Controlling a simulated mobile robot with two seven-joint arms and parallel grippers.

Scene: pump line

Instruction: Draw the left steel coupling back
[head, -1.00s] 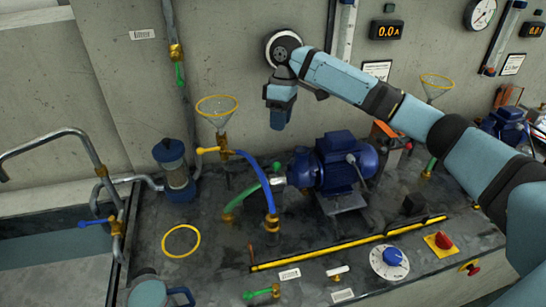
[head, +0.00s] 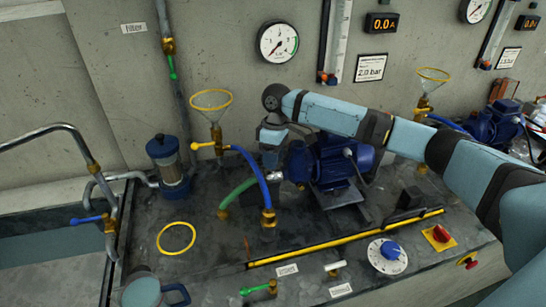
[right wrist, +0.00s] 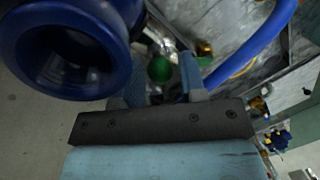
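The blue pump (head: 328,162) stands on the grey bench, with a small steel coupling (head: 277,177) at its left end beside the green hose (head: 238,192). My right gripper (head: 270,168) points down at the pump's left end and partly hides the coupling and hose. In the right wrist view its two pale fingers (right wrist: 160,75) are apart, with the green hose end (right wrist: 160,68) showing in the gap near the tips. A bright metal piece, apparently the coupling (right wrist: 154,44), shows just beyond it. I cannot tell whether the fingers touch either. My left gripper is out of view.
A blue hose (head: 256,172) arches close beside my right gripper. A funnel in a yellow ring (head: 211,100) and a filter (head: 171,166) stand to the left. A yellow-edged strip (head: 345,238) and white dial (head: 387,256) lie in front. A yellow ring (head: 176,238) lies on open bench.

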